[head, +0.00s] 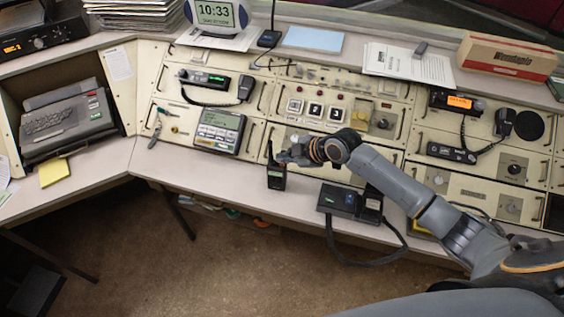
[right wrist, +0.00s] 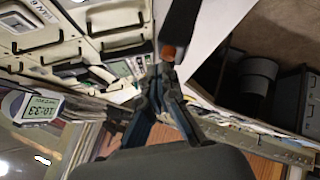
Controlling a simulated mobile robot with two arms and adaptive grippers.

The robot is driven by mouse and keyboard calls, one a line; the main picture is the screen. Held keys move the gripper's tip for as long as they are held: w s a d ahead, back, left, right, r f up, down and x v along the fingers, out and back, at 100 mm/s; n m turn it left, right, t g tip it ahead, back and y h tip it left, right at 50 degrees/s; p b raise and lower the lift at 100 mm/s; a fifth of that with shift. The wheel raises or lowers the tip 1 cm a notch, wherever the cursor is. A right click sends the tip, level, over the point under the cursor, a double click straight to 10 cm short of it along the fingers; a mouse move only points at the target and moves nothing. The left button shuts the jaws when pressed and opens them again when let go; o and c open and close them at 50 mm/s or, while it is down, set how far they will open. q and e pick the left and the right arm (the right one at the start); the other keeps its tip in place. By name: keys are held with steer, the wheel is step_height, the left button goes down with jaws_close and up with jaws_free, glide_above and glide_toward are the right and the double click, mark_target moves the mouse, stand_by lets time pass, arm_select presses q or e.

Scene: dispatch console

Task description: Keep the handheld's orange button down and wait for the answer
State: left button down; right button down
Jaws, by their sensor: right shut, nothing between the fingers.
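The handheld (head: 276,177) is a small black radio with a thin antenna, upright near the front edge of the desk. In the right wrist view the handheld (right wrist: 181,22) is a dark body at the top, with its orange button (right wrist: 168,52) facing my fingers. My right gripper (head: 284,157) is shut and empty, beside the handheld's upper part. In the right wrist view the right gripper (right wrist: 167,72) has its fingertips at the orange button, touching or nearly so. I cannot tell whether the button is pressed in. The handheld's screen is not readable. My left gripper is out of view.
A black desk unit (head: 349,202) with a hanging cord stands right of the handheld, below my right arm. The console panel (head: 285,133) with switches and radios rises behind. A grey display unit (head: 218,131) is to the left. The desk front (head: 215,178) left of the handheld is clear.

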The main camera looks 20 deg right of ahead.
mark_target(284, 167)
steer(key=shift+f+b, duration=0.3)
steer(key=shift+f, duration=0.15)
stand_by(0.3)
steer(key=shift+r, duration=0.1)
stand_by(2.2)
steer(key=shift+r+p, duration=0.7)
steer(key=shift+r, duration=0.1)
step_height(284, 167, up, 5)
steer(key=p, duration=0.4)
stand_by(0.4)
